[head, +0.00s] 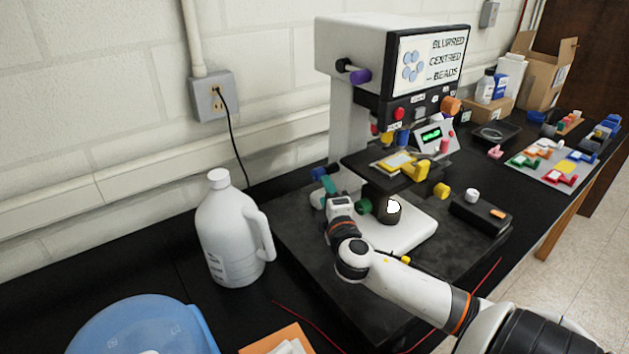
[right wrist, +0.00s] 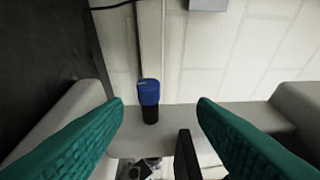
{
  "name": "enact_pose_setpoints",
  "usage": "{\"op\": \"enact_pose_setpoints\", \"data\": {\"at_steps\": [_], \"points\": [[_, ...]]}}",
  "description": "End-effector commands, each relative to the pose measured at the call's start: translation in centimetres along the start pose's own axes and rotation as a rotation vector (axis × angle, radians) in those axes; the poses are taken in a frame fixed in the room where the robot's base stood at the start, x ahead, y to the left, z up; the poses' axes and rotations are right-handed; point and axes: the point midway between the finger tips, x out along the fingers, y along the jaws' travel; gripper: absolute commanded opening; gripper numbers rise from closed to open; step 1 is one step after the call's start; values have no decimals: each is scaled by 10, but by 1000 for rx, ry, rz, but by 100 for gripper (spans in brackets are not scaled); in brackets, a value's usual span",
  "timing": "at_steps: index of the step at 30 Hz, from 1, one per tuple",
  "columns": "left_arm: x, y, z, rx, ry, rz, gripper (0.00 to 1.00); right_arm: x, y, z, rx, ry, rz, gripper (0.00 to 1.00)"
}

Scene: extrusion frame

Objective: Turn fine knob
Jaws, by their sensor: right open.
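The microscope (head: 352,120) stands on the black bench, and its screen reads "BLURRED CENTRED BEADS". A blue knob (head: 318,173) sticks out from its left side, low down. In the right wrist view the blue knob (right wrist: 149,92) has a black base and lies between my fingers, further out than their tips. My right gripper (head: 324,188) has teal finger pads and is open and empty, apart from the knob. In the right wrist view both pads of the gripper (right wrist: 160,106) are spread wide. My left gripper is out of view.
A black box (head: 480,214) with a white knob lies to the right. The wall with an outlet (head: 212,98) is close behind.

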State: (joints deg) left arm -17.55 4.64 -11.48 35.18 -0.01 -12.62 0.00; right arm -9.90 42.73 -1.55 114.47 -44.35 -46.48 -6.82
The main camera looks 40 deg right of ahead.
Motion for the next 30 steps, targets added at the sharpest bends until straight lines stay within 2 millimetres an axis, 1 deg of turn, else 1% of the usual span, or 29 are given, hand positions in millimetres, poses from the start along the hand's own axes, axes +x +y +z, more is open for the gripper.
{"op": "enact_pose_setpoints", "data": {"at_steps": [1, 3, 8, 11, 21, 24, 30], "points": [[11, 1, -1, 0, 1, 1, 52, 0, 11, 0, 0, 0, 0, 52], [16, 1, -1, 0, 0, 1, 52, 0, 16, 0, 0, 0, 0, 52], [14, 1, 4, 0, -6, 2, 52, 7, 14, 0, 0, 1, -2, 52], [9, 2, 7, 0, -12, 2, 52, 20, 12, 0, -1, 2, -2, 52], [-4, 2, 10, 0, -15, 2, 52, 84, 12, -1, -1, 3, -2, 52], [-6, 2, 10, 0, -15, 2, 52, 98, 13, -1, 1, 3, -2, 52], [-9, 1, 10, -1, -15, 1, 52, 116, 15, 0, 0, 1, -1, 52]]}}
